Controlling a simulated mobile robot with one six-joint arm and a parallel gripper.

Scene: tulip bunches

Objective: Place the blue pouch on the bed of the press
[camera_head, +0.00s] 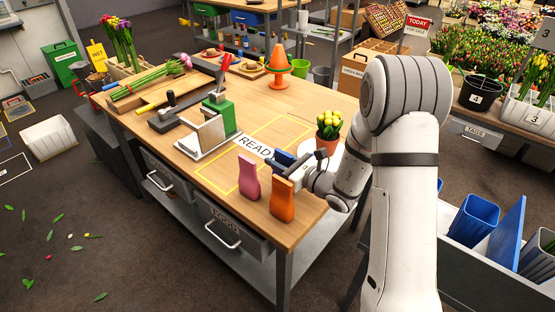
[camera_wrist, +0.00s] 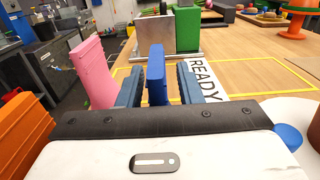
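The blue pouch (camera_wrist: 156,76) stands upright, seen edge-on, between the two fingers of my gripper (camera_wrist: 158,88) in the wrist view. A gap shows on each side of it, so my gripper is open around it. In the head view part of the blue pouch (camera_head: 283,158) shows by my gripper (camera_head: 288,170), at the READY area; its lower part is hidden. The press (camera_head: 218,118), with a green column and a red-tipped lever, stands farther back left. The press also shows ahead in the wrist view (camera_wrist: 186,30).
A pink pouch (camera_head: 249,178) and an orange pouch (camera_head: 282,199) stand near the table's front edge, left of my gripper. A pot of yellow tulips (camera_head: 328,130) stands close behind it. The yellow-outlined area (camera_head: 284,126) between gripper and press has clear room.

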